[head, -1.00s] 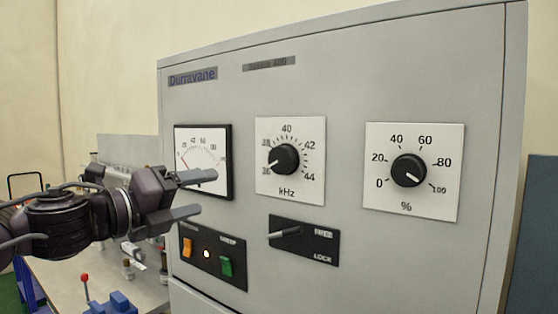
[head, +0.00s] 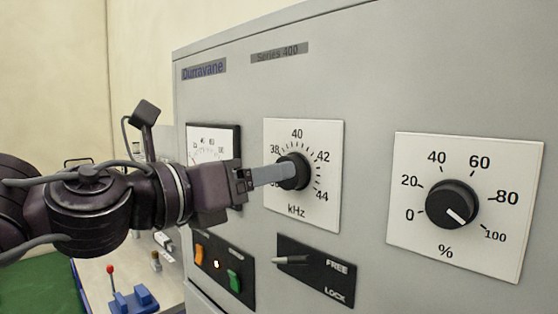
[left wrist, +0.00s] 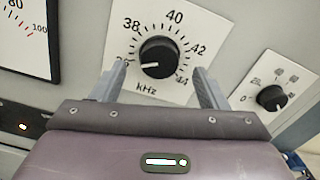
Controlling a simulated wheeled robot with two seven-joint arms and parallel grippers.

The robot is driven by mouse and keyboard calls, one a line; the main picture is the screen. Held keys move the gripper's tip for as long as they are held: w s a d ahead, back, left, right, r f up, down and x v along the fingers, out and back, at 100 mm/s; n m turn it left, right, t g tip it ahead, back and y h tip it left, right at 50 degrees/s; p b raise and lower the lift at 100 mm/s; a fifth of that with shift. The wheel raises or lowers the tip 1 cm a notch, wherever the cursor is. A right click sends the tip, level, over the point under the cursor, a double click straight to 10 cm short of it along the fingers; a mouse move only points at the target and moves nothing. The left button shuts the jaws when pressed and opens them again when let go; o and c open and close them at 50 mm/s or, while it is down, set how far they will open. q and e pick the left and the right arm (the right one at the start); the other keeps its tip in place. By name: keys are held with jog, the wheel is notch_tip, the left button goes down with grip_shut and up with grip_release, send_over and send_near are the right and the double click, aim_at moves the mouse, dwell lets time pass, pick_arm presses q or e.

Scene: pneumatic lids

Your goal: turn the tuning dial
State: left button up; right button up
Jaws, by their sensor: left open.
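The tuning dial is a black knob (head: 303,166) on a white kHz plate (head: 322,205) of the grey cabinet. It also shows in the left wrist view (left wrist: 160,52), where its white mark points left, toward the low end of the scale near 36. My left gripper (head: 288,174) reaches in from the left. In the left wrist view its open fingers (left wrist: 159,78) stand on either side of the knob's lower part, with gaps visible on both sides. In the head view a finger covers part of the knob. My right gripper is not in view.
A % knob (head: 452,204) on the right points near 100. Below the kHz plate is a FREE/LOCK lever (head: 292,260), its handle pointing left near FREE level. A meter (head: 229,143), orange switch (head: 199,255), lit lamp and green switch (head: 234,280) are on the left.

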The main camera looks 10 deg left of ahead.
aim_at(302, 178)
pick_arm(q)
jog(key=p+x, duration=0.1)
jog(key=x, duration=0.3)
jog(key=shift+w+d+f, duration=0.15)
jog(key=shift+w+d, duration=0.05)
jog(key=shift+w, duration=0.1)
jog(key=c, duration=1)
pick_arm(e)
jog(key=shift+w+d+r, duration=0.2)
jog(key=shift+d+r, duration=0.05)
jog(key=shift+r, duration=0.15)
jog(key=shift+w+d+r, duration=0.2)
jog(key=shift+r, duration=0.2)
